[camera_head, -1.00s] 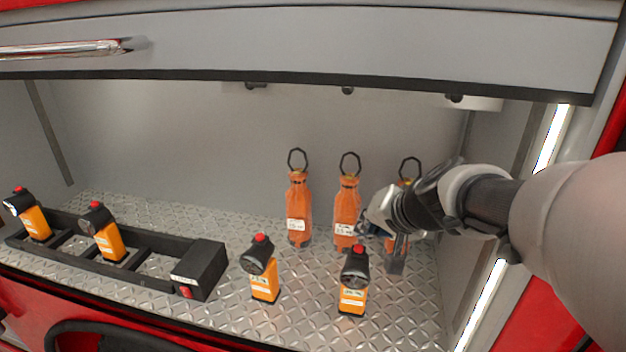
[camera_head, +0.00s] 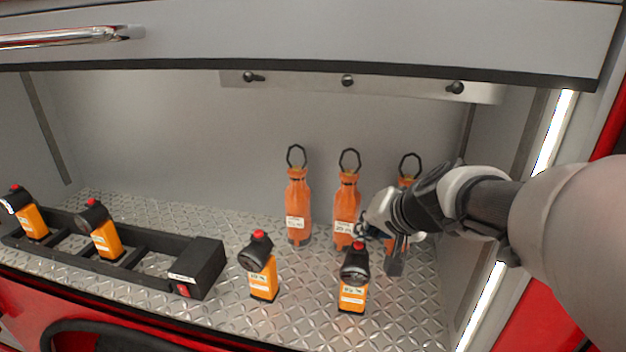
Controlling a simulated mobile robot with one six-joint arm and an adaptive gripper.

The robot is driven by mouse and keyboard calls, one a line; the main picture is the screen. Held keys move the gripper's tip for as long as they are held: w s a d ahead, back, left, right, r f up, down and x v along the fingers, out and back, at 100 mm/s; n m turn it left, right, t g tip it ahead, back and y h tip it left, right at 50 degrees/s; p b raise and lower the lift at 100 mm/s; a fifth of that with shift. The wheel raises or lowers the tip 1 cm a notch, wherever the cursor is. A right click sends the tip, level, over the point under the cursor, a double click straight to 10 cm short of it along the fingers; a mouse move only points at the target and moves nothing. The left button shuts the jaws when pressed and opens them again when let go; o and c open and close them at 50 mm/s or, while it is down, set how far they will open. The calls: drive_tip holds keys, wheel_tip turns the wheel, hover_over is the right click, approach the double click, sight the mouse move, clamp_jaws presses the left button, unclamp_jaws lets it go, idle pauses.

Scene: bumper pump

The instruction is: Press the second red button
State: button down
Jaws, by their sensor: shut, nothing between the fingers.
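Several orange-and-black handheld devices have a red button on top. One at the far left (camera_head: 33,222) and one beside it (camera_head: 106,239) stand in a black rack (camera_head: 150,279). Two stand on the metal floor: the middle one (camera_head: 263,275) with its red button (camera_head: 259,234), and the right one (camera_head: 352,293) with its red button (camera_head: 359,246). The rack's end box carries another red button (camera_head: 184,290). My gripper (camera_head: 361,239) is shut and empty, reaching in from the right. Its tips are close to the right device's button; I cannot tell whether they touch it.
Three orange bottles with black rings stand behind: left (camera_head: 297,205), middle (camera_head: 346,205), and right (camera_head: 405,182), the last partly hidden by my arm. A hook rail (camera_head: 300,83) is on the back wall. A grey raised door (camera_head: 300,40) hangs overhead. Diamond-plate floor (camera_head: 210,320) is free in front.

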drive_tip(key=shift+f, duration=0.15)
idle(0.5)
drive_tip(key=shift+f+b, duration=0.35)
drive_tip(key=shift+b, duration=0.35)
drive_tip(key=shift+r, duration=0.5)
drive_tip(key=shift+r+p, duration=0.1)
drive_tip(key=shift+p, duration=0.2)
wheel_tip(320, 180, up, 6)
drive_tip(key=p, duration=0.4)
